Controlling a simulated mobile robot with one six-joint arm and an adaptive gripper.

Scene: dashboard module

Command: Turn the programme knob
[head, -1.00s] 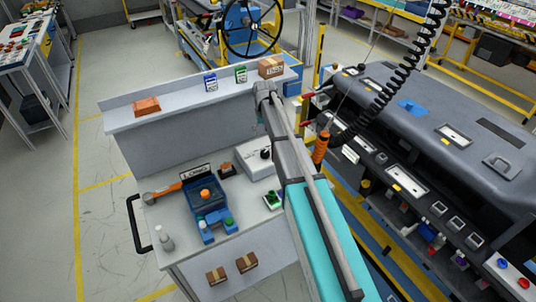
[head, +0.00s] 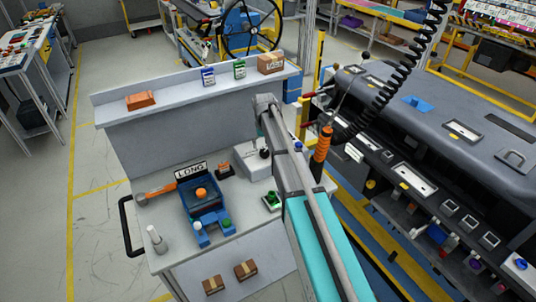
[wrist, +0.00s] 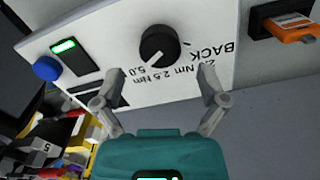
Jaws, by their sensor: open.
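The programme knob (wrist: 158,45) is black and round with a pale pointer line. It sits on the white panel (wrist: 200,25) of a control box, beside printed Nm values and the word BACK. My gripper (wrist: 157,98) is open and empty. Its two fingers are spread either side of the knob in the wrist view, with the knob beyond the tips. I cannot tell how far away it is. In the head view the white control box (head: 247,160) stands on the bench, and my arm hides part of it.
The panel also has a blue button (wrist: 46,68) and a lit green display (wrist: 65,47). An orange item in a dark holder (wrist: 290,25) is to the right. On the bench are a blue fixture (head: 205,196) and a small green device (head: 271,200). A hanging orange tool (head: 322,145) is close to my arm.

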